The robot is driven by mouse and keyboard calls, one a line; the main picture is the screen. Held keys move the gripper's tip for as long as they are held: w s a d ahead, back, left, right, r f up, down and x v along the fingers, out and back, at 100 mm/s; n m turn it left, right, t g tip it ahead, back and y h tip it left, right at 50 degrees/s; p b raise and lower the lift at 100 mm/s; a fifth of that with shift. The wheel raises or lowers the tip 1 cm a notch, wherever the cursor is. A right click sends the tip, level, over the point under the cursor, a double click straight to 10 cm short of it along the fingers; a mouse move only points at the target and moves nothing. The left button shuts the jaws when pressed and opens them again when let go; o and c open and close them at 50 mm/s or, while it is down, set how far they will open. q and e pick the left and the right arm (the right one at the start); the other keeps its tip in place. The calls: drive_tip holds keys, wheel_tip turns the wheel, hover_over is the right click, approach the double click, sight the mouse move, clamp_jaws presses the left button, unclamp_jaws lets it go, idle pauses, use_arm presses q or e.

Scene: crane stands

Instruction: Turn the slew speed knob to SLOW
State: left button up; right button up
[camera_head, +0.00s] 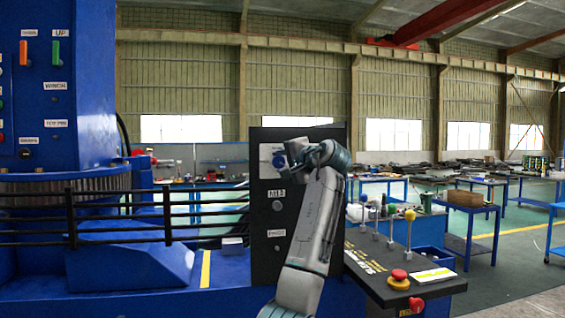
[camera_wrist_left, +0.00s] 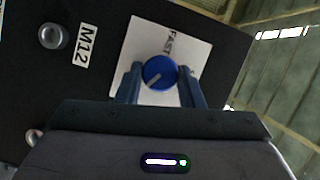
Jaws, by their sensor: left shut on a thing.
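The blue round slew speed knob (camera_wrist_left: 159,72) sits on a white plate (camera_wrist_left: 193,50) on the black control panel (camera_head: 268,255). A white pointer line on the knob points to the lower left in the wrist view. The word FAST shows on the plate; a SLOW mark is not visible. My left gripper (camera_wrist_left: 160,88) has one finger on each side of the knob and is shut on it. In the head view the left gripper (camera_head: 289,155) is at the panel's upper part and partly covers the plate. My right gripper is not in view.
Below the plate are an M12 label (camera_head: 279,193) and a small grey button (camera_head: 277,206). A console with several levers and a red emergency button (camera_head: 398,275) stands at right. Black railings (camera_head: 120,220) and a blue crane base (camera_head: 130,262) lie left. Blue tables stand behind.

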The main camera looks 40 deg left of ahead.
use_arm(q)
drive_tip(key=n+h, duration=0.1)
drive_tip(key=n, duration=0.1)
drive_tip(key=n+h, duration=0.1)
drive_tip(key=n, duration=0.1)
drive_tip(key=shift+r+n+t, duration=0.1)
drive_tip(key=shift+n+t, duration=0.2)
idle(0.5)
drive_tip(key=o, duration=0.9)
drive_tip(key=shift+a, duration=0.1)
drive_tip(key=shift+o, duration=0.2)
drive_tip(key=b+v, duration=0.4)
drive_tip(key=v, duration=0.7)
drive_tip(key=shift+s+a+r, duration=0.1)
drive_tip(key=shift+a, duration=0.05)
